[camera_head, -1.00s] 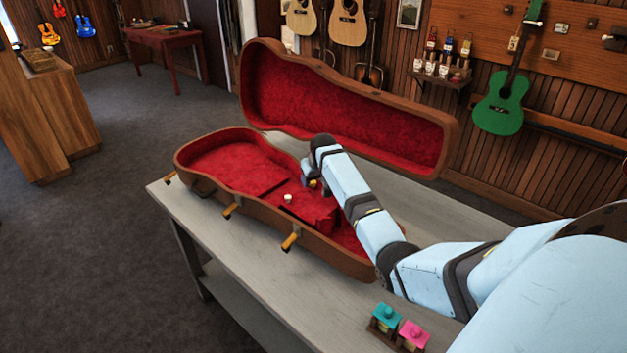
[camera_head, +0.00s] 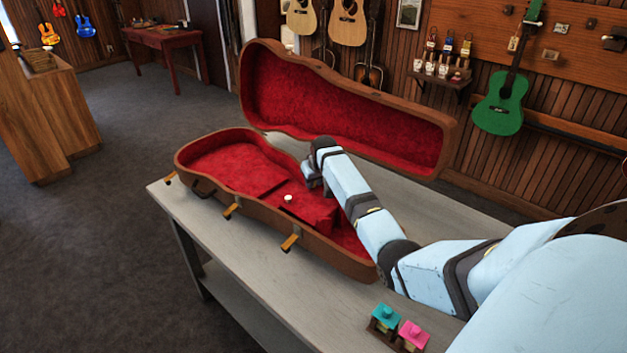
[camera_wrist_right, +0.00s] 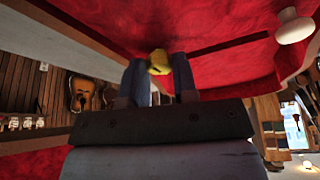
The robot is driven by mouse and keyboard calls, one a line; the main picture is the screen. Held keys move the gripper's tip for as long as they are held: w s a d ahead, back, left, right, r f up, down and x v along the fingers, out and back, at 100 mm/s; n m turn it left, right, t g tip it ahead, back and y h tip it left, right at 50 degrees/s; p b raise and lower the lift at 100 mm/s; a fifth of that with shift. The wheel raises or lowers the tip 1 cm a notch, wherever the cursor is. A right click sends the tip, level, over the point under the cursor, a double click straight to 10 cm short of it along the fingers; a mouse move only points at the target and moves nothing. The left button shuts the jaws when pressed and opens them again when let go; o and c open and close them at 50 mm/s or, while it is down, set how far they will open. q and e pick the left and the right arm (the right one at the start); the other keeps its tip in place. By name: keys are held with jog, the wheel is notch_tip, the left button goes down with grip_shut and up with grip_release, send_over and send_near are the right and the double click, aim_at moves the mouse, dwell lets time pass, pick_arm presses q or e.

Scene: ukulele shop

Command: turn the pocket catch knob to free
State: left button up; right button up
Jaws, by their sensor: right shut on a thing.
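The open brown case (camera_head: 262,215) with red lining lies on the grey workbench. Inside it is a raised red pocket lid (camera_head: 305,207) with a small white knob (camera_head: 288,198); the white knob also shows at the upper right of the right wrist view (camera_wrist_right: 295,26). My right gripper (camera_head: 309,180) is over the pocket's far side. In the right wrist view its two fingers (camera_wrist_right: 158,70) are shut on a yellow catch knob (camera_wrist_right: 159,61) against the red lining. The gripper hides this knob in the head view. My left gripper is not in view.
The raised case lid (camera_head: 345,110) stands behind my right arm. Gold latches (camera_head: 290,243) stick out along the case's near edge. Teal (camera_head: 385,316) and pink (camera_head: 413,334) small items stand at the bench's front. The bench's left front corner is bare.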

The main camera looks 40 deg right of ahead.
jog(key=n, duration=0.1)
jog(key=n+y+p, duration=0.1)
jog(key=shift+d+r+n, duration=0.15)
jog(key=shift+d+n, duration=0.05)
jog(key=shift+n, duration=0.2)
jog(key=shift+n+y+p, duration=0.3)
jog(key=shift+n+y, duration=0.1)
jog(key=shift+n, duration=0.5)
jog(key=shift+d+f+n+y, duration=0.15)
jog(key=shift+n+y, duration=0.25)
jog(key=shift+n, duration=0.5)
jog(key=shift+f+n+y+b, duration=0.1)
jog(key=shift+n+y+b, duration=0.2)
jog(key=shift+n+b, duration=0.5)
jog(key=n+g+y+b, duration=0.1)
jog(key=n, duration=0.2)
jog(key=shift+w+b, duration=0.1)
jog(key=shift+b, duration=0.25)
jog(key=n+b, duration=0.3)
jog(key=shift+w+d+f+g+y, duration=0.1)
jog(key=shift+g+y, duration=0.3)
jog(key=shift+n+g+b, duration=0.7)
jog(key=shift+n+b, duration=0.6)
jog(key=shift+n, duration=0.4)
jog(key=shift+r, duration=0.2)
jog(key=shift+y, duration=0.3)
